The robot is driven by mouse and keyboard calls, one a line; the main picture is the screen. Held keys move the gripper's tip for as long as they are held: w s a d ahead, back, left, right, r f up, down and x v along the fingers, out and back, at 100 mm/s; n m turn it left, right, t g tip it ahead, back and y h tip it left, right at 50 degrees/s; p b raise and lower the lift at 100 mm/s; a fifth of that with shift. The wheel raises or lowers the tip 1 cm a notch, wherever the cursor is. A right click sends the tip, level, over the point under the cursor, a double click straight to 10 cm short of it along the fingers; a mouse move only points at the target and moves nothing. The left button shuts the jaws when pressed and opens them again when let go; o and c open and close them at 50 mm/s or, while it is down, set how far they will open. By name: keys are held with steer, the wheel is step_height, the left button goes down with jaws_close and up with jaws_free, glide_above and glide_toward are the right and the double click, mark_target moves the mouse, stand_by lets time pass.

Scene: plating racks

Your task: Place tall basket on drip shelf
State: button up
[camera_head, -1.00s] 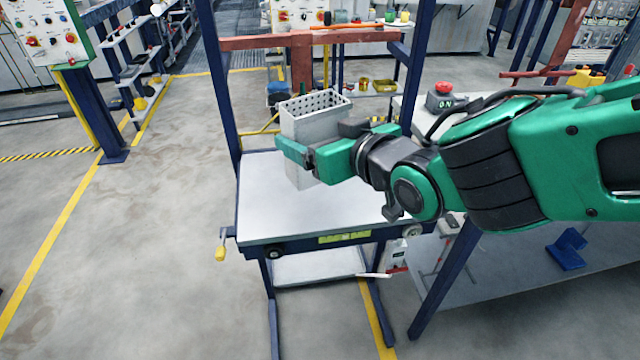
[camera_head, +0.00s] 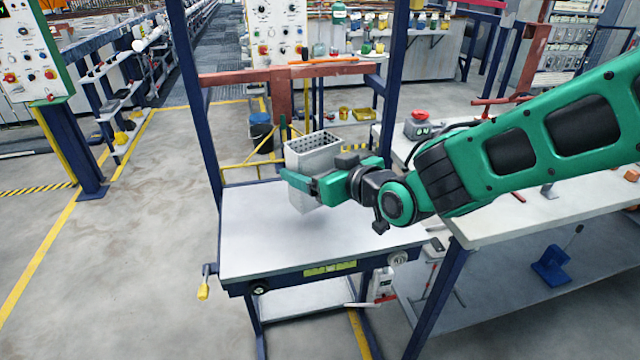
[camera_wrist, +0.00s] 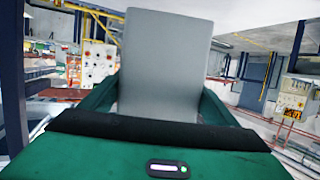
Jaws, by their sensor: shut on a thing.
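The tall basket (camera_head: 313,152) is a light grey, narrow, upright box with a perforated top, in the middle of the head view. My gripper (camera_head: 300,184) is shut on it, with green fingers around its sides. In the wrist view the basket (camera_wrist: 165,65) fills the middle as a plain grey face between my gripper's fingers (camera_wrist: 155,100). The basket appears over the light grey top of a blue-framed stand (camera_head: 265,240), which may be the drip shelf. I cannot tell whether its bottom touches that top; my gripper hides part of it.
A white-topped bench (camera_head: 490,222) stands close on the right, below my arm. A red button box (camera_head: 420,122) stands on a surface behind my arm. Blue posts (camera_head: 200,110) and a red crossbar (camera_head: 250,76) frame the stand. Much of the stand's top is clear.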

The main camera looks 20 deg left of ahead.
steer(key=shift+w+f, duration=0.35)
steer(key=shift+w, duration=0.25)
steer(key=shift+w+f, duration=0.35)
steer(key=shift+w, duration=0.2)
step_height(320, 180, down, 4)
steer(key=shift+f, duration=0.1)
steer(key=o, duration=1.2)
steer(key=shift+c, duration=0.2)
steer(key=v, duration=1.2)
